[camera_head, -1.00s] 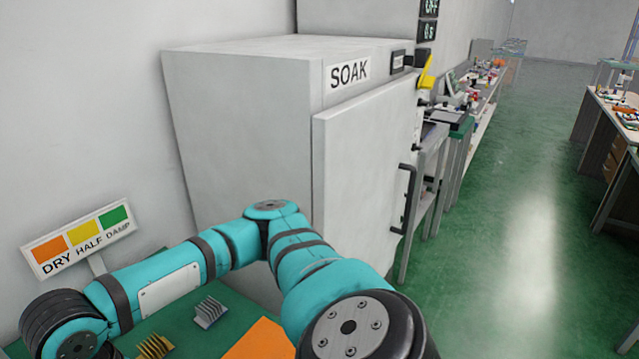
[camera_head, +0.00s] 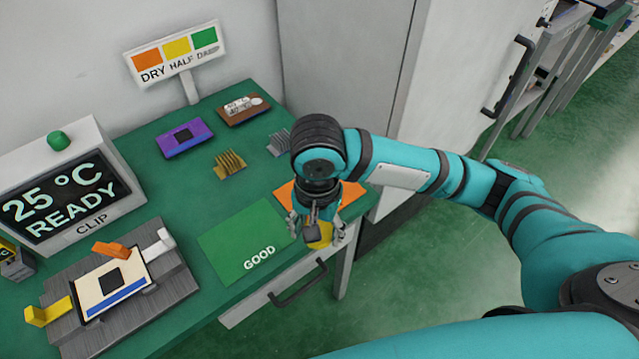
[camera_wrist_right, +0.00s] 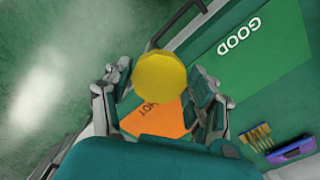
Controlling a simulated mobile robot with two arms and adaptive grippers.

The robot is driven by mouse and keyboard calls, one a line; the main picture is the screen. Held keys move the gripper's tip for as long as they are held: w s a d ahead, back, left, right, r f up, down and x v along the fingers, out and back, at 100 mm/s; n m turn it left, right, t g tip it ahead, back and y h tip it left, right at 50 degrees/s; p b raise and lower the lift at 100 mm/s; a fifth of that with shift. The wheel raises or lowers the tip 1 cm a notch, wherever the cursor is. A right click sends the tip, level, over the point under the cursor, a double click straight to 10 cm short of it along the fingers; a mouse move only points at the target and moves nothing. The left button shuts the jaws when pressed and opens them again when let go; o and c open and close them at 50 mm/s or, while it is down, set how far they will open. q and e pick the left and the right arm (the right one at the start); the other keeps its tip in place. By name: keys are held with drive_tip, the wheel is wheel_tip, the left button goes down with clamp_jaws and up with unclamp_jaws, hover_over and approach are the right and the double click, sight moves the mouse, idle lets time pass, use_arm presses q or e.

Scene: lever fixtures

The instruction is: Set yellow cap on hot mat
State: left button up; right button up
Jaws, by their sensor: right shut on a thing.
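The yellow cap (camera_head: 320,236) is between the fingers of my right gripper (camera_head: 318,232), near the table's front edge. In the right wrist view the cap (camera_wrist_right: 160,76) shows its round top, with the fingers of my right gripper (camera_wrist_right: 160,92) on either side of it. The orange hot mat (camera_head: 354,199) lies on the green table, partly hidden by my right arm and gripper. In the right wrist view the mat (camera_wrist_right: 157,121), marked HOT, shows partly behind the cap. I cannot tell how high the cap is above it. My left gripper is out of view.
A green GOOD mat (camera_head: 240,240) lies left of the gripper. Two finned pieces, gold (camera_head: 229,164) and grey (camera_head: 279,142), stand behind. A clip fixture (camera_head: 110,290) is at front left, below a display box (camera_head: 70,190). A grey cabinet (camera_head: 350,60) stands at the back.

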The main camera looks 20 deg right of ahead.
drive_tip(key=w+d, duration=0.1)
drive_tip(key=w, duration=0.3)
drive_tip(key=w+d+f, duration=0.1)
drive_tip(key=w, duration=0.4)
drive_tip(key=w+d, duration=0.2)
drive_tip(key=w, duration=0.2)
drive_tip(key=shift+w+d+f, duration=0.1)
drive_tip(key=shift+w+f, duration=0.1)
drive_tip(key=shift+w, duration=0.1)
drive_tip(key=shift+f, duration=1.75)
drive_tip(key=o, duration=1.3)
drive_tip(key=shift+f, duration=0.1)
wheel_tip(320, 180, up, 12)
drive_tip(key=shift+r, duration=0.15)
